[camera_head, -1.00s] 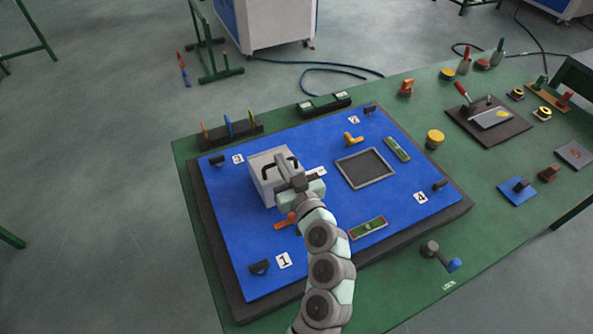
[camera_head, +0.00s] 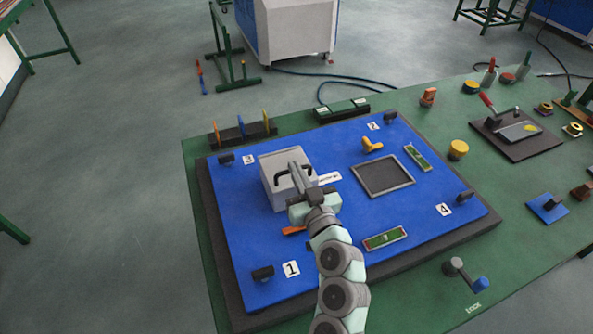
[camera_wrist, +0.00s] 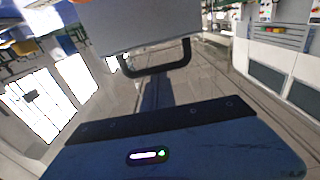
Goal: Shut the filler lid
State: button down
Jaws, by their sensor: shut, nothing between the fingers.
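A light grey box (camera_head: 273,191) stands on the blue board, in its left half. A black arched handle (camera_head: 281,175) shows at its top, partly behind my gripper. I cannot clearly tell the filler lid from the rest of the box or how far it is open. My gripper (camera_head: 295,167) is shut and empty. Its dark fingers reach over the top of the box; whether they touch it is unclear.
The blue board (camera_head: 240,245) holds an orange lever (camera_head: 293,230) just in front of the box, a yellow knob (camera_head: 371,145), a grey-framed dark recess (camera_head: 412,183) and black corner clamps. Loose parts lie on the green table at right. Open blue surface lies left of the box.

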jog(key=shift+f, duration=0.2)
jog(key=r, duration=0.1)
jog(key=r+p, duration=0.2)
jog(key=shift+w+r, duration=0.25)
jog(key=shift+r, duration=0.15)
jog(key=shift+s+r, duration=0.1)
jog(key=shift+r, duration=0.2)
jog(key=f+p+v, duration=0.1)
jog(key=v, duration=0.8)
jog(key=shift+s, duration=0.2)
jog(key=shift+f, duration=0.1)
